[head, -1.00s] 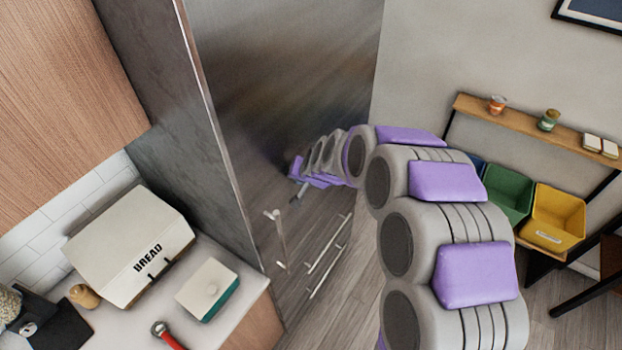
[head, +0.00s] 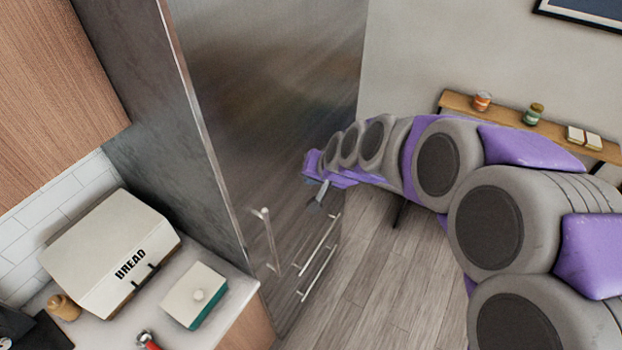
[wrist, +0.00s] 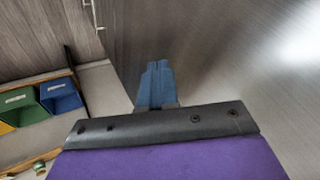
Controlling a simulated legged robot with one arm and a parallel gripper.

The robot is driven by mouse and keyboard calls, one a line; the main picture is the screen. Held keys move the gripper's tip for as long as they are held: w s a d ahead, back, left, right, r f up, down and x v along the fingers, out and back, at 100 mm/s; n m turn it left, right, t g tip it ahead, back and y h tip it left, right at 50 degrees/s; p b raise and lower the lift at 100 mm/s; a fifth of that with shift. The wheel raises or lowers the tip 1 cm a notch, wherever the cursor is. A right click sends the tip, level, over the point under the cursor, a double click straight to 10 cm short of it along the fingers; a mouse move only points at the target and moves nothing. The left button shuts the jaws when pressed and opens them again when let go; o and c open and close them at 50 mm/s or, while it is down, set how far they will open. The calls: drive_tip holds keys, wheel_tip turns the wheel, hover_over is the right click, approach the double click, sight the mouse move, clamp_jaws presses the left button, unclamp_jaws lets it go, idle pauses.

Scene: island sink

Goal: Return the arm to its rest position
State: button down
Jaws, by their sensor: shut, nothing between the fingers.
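My arm, grey with purple pads, reaches from the lower right of the head view toward the steel fridge. My gripper (head: 316,197) is at its far end, in front of the fridge (head: 270,110) and a little above the drawer handles. In the wrist view the blue-grey fingers of my gripper (wrist: 155,72) are together with nothing between them. The fridge's steel face (wrist: 240,60) fills the right of that view, close by. I cannot tell whether the fingers touch it.
A counter at lower left holds a bread box (head: 115,250) and a white-and-teal butter dish (head: 195,295). Fridge handles (head: 268,240) stick out below my gripper. A wall shelf (head: 510,118) with jars stands right. Bins (wrist: 60,95) show in the wrist view. Floor between looks clear.

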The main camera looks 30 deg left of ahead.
drive_tip(key=s+d+f+g+h+b, duration=0.1)
drive_tip(key=s+d+f+h+b, duration=0.2)
drive_tip(key=d, duration=0.7)
drive_tip(key=s+d+f+b, duration=0.3)
drive_tip(key=s+d+b, duration=0.15)
drive_tip(key=d, duration=0.65)
drive_tip(key=s+d+f+m+g+h+b, duration=0.2)
drive_tip(key=s+d+f+b, duration=0.2)
drive_tip(key=s+d, duration=0.5)
drive_tip(key=s+d+f+m+g+h+b, duration=0.1)
drive_tip(key=s+d+f+g+b, duration=0.1)
drive_tip(key=s+d+f+b, duration=0.3)
drive_tip(key=s+d, duration=0.4)
drive_tip(key=s, duration=0.1)
drive_tip(key=shift+d+m+h, duration=0.3)
drive_tip(key=shift+m+h, duration=0.1)
drive_tip(key=shift+a, duration=0.4)
drive_tip(key=shift+d, duration=0.2)
